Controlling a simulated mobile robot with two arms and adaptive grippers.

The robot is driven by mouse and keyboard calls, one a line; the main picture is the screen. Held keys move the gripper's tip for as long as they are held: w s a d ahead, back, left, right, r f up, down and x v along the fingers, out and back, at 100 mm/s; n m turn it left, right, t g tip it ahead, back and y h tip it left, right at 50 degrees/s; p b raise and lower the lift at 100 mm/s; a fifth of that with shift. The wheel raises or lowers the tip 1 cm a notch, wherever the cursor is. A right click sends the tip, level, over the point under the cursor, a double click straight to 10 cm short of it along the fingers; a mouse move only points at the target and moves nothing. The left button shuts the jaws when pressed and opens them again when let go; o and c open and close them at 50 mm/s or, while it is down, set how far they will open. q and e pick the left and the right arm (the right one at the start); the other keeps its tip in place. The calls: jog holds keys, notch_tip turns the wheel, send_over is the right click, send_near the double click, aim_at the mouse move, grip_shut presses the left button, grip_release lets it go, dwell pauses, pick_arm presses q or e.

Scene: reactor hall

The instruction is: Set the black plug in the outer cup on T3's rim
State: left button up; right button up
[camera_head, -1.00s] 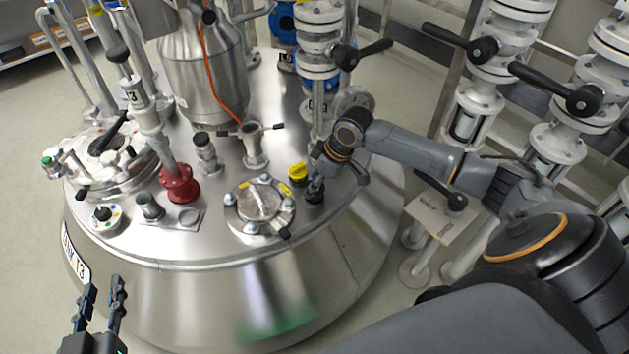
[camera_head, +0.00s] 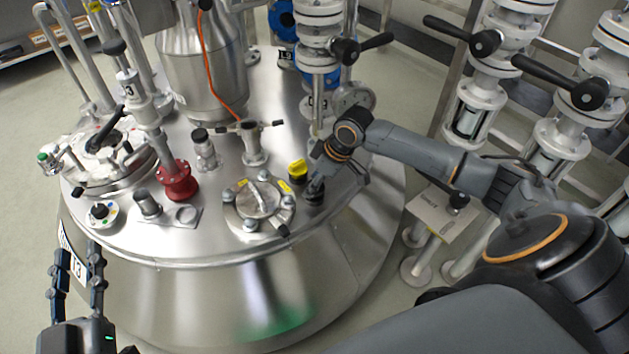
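The steel vessel (camera_head: 215,290), which I take to be T3, fills the middle of the view. A black plug (camera_head: 314,198) stands near its right rim, just in front of a yellow-topped plug (camera_head: 297,170). My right gripper (camera_head: 317,186) points down at the black plug, its fingertips at or touching the plug's top. The fingers are small and dark there, so I cannot tell whether they grip it. The cup under the plug is hidden, and I cannot tell how deep the plug sits. My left gripper (camera_head: 77,268) is open and empty, fingers up, before the vessel's left side.
A round bolted cover (camera_head: 258,203) lies left of the black plug. Valve columns with black handles (camera_head: 476,42) stand at the right.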

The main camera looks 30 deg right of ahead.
jog(key=shift+f, duration=0.2)
pick_arm(q)
jog(key=shift+a+f+g+y+p, duration=0.15)
jog(key=shift+f+g+y+p, duration=0.1)
jog(key=shift+f+g, duration=0.4)
jog(key=shift+a+f+g+y+p, duration=0.1)
jog(key=shift+f+g+y+p, duration=0.2)
jog(key=shift+f, duration=0.6)
pick_arm(e)
jog(key=shift+f, duration=0.1)
jog(key=o, duration=1.2)
